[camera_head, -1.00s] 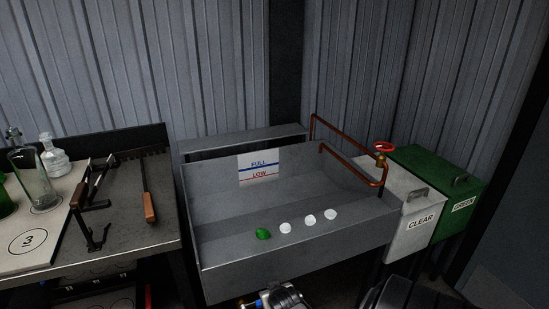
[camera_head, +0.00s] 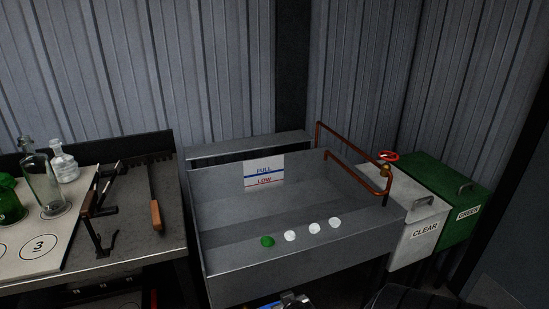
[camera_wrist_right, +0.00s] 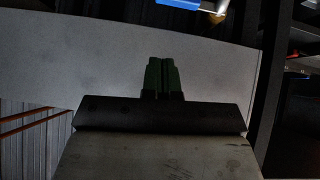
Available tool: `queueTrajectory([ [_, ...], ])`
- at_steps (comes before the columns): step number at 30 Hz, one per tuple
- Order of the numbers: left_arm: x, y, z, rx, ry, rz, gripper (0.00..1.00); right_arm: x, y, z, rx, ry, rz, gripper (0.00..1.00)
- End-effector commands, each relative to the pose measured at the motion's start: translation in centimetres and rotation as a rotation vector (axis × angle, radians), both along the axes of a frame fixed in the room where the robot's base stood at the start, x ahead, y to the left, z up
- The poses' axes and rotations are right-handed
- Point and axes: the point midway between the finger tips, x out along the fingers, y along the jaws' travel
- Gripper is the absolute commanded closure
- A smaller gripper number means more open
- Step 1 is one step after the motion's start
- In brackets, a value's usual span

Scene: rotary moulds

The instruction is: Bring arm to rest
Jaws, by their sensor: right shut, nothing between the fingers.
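My right gripper (camera_wrist_right: 161,76) shows in the right wrist view as two green fingers pressed together, with nothing between them. It is in front of a plain grey surface (camera_wrist_right: 60,60). Its fingertips do not show in the head view. My left gripper is not in view.
A grey trough (camera_head: 300,270) holds one green and several white discs; a copper pipe (camera_head: 350,174) bends over it. White CLEAR (camera_head: 405,250) and green GREEN (camera_head: 462,230) bins stand right. Left, a bench (camera_head: 150,245) holds tools and glass bottles (camera_head: 42,185).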

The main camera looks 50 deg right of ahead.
Motion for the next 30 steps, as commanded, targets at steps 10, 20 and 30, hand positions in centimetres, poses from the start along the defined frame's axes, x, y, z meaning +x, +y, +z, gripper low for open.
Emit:
queueTrajectory([
  [10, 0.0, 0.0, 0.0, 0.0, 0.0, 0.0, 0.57, 0.0, 0.3, -0.6, 0.005, 0.01, 0.008, 1.0],
  [20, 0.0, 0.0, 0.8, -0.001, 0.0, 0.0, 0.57, -4.0, 10.5, -15.5, 0.12, 0.252, 0.271, 1.0],
  [30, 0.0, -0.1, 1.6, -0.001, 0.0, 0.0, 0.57, -20.8, 19.4, -27.9, 0.181, 0.588, 0.602, 1.0],
])
